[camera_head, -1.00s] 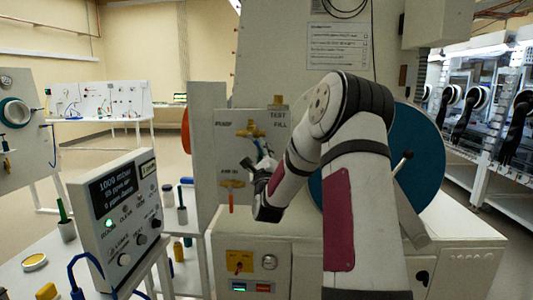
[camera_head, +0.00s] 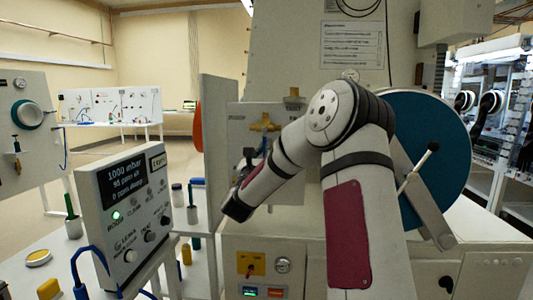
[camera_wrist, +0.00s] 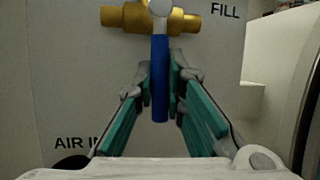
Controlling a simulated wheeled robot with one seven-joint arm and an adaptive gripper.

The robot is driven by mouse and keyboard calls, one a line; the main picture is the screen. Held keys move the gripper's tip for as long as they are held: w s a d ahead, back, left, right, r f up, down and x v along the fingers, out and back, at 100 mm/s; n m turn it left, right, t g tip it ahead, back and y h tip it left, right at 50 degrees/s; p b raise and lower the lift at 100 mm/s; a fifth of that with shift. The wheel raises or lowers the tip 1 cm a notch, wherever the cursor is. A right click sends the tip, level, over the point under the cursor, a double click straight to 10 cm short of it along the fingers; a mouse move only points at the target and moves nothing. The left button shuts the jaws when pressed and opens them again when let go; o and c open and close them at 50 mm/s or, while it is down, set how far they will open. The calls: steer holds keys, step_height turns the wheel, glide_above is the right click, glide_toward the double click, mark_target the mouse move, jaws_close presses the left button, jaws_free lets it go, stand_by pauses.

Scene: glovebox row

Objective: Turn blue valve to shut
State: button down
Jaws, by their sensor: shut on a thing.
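The blue valve's handle (camera_wrist: 159,80) hangs straight down from its horizontal brass body (camera_wrist: 132,16) in the wrist view. The handle stands crosswise to that body. My gripper (camera_wrist: 160,88) has its green-padded fingers on both sides of the blue handle and is shut on it. In the head view the brass body (camera_head: 265,122) sits on the grey panel, with a bit of the blue handle (camera_head: 265,142) below it. My gripper (camera_head: 250,156) is at the handle there, partly hidden by my own wrist.
An instrument box with a display (camera_head: 125,205) stands at the front left. A yellow-plated switch (camera_head: 250,264) is on the cabinet below. A large teal disc (camera_head: 430,130) is behind my arm at right. AIR IN lettering (camera_wrist: 75,143) shows low on the panel.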

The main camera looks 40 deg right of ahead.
steer(key=shift+w+a+f+m+g, duration=0.1)
steer(key=shift+m+g, duration=0.2)
steer(key=shift+m, duration=0.1)
steer(key=c, duration=1.6)
jaws_free()
steer(key=shift+c, duration=0.2)
steer(key=v, duration=1.2)
